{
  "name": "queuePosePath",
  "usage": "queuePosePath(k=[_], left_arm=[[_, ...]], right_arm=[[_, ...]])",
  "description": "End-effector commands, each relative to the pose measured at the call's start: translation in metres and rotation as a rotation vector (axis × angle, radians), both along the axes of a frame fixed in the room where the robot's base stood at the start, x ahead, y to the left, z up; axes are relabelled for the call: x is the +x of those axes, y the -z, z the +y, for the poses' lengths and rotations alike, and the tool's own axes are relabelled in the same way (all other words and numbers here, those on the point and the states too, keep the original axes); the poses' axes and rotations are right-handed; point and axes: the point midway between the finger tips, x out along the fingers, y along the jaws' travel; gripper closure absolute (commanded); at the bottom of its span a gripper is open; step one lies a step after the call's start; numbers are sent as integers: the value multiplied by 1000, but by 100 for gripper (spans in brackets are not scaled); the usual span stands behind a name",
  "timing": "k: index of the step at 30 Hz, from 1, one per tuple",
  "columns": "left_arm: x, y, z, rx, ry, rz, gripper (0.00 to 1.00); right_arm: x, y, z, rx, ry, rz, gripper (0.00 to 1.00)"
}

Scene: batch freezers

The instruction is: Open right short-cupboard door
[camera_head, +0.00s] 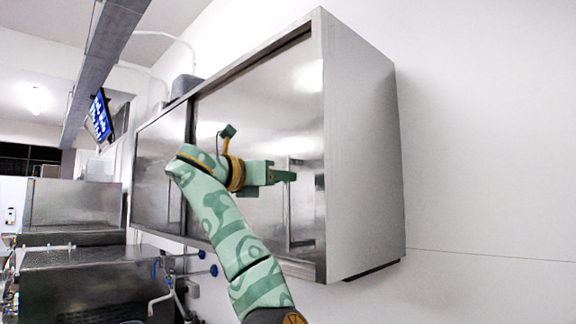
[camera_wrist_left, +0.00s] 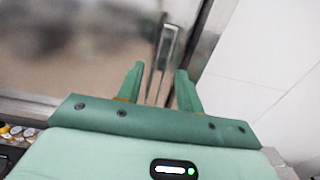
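The wall cupboard has a shiny steel right door (camera_head: 255,95) that looks closed, reaching the cupboard's right end. A slim upright handle (camera_wrist_left: 167,52) shows near that door's edge in the left wrist view. My left gripper (camera_head: 290,176) is in front of the right part of the door, fingers pointing toward it. In the left wrist view the gripper (camera_wrist_left: 160,82) has its fingers apart, with the handle beyond and roughly between the tips. No grip on it shows. My right gripper is not in view.
The cupboard's left door (camera_head: 157,165) is beside the right one. Its plain side panel (camera_head: 365,150) faces a bare white wall (camera_head: 490,150). Steel machines (camera_head: 85,285) and blue-handled taps (camera_head: 213,270) stand below left. A lit screen (camera_head: 99,115) hangs at the back left.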

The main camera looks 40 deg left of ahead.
Motion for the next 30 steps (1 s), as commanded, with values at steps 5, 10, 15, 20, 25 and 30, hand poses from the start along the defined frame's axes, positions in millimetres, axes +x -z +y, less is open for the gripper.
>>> queuePosePath(k=[5,10,15,20,25,30], left_arm=[[25,-2,-2,-2,1,2,64],[33,0,-3,0,-1,0,64],[33,1,-3,0,-1,0,64],[33,1,-3,0,-1,0,94],[33,1,-3,0,-1,0,100],[33,2,-6,1,-1,0,100]], right_arm=[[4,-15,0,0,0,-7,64],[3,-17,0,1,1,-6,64],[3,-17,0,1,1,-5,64],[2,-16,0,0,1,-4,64],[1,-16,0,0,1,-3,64],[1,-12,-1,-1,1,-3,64]])
